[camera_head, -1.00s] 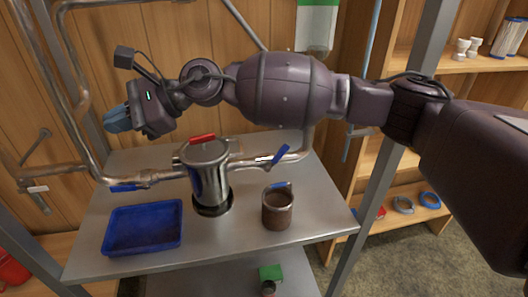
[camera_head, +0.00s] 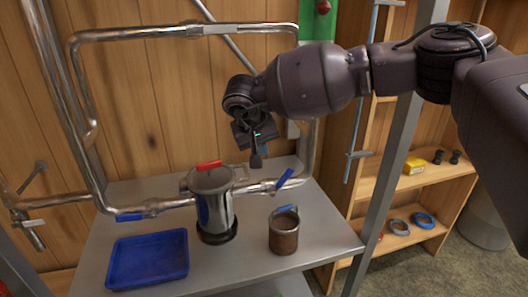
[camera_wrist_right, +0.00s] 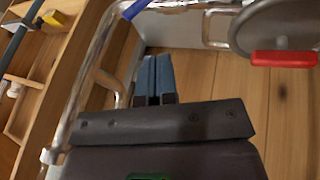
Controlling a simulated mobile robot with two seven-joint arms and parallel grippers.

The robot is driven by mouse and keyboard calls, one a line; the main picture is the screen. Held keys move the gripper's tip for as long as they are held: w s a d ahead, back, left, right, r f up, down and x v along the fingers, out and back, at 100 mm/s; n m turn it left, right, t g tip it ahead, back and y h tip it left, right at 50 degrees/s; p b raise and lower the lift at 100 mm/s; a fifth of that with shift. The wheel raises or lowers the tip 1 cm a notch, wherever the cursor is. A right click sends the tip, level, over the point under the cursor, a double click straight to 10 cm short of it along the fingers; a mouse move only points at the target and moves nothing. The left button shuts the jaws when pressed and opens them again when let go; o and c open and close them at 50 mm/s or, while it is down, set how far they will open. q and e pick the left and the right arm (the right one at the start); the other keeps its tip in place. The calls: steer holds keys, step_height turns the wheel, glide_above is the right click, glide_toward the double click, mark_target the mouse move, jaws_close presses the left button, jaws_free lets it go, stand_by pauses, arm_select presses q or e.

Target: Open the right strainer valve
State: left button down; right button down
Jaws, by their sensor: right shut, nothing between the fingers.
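The right strainer valve has a blue handle (camera_head: 284,179) on the pipe to the right of the steel strainer pot (camera_head: 213,203); the handle tilts up to the right. My right gripper (camera_head: 257,161) points down above the pipe, up and to the left of that handle and apart from it, with its fingers shut and empty. In the right wrist view the shut fingers (camera_wrist_right: 155,77) show beside part of a blue handle (camera_wrist_right: 135,9). The left valve's blue handle (camera_head: 130,217) lies along the pipe left of the pot. My left gripper is out of view.
The pot's lid has a red handle (camera_head: 208,164). A blue tray (camera_head: 148,258) and a brown cup (camera_head: 284,232) stand on the steel table (camera_head: 250,262). A metal post (camera_head: 392,165) rises at right before wooden shelves (camera_head: 440,178).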

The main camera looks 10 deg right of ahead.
glide_toward(281, 183)
steer(key=w+a+f, duration=0.1)
steer(key=w, duration=0.1)
steer(key=d+f, duration=0.1)
steer(key=w+d+f+p, duration=0.1)
steer(key=d, duration=0.1)
steer(key=shift+d+f, duration=0.2)
steer(key=shift+f, duration=0.2)
steer(key=shift+s, duration=0.1)
steer(key=shift+d, duration=0.1)
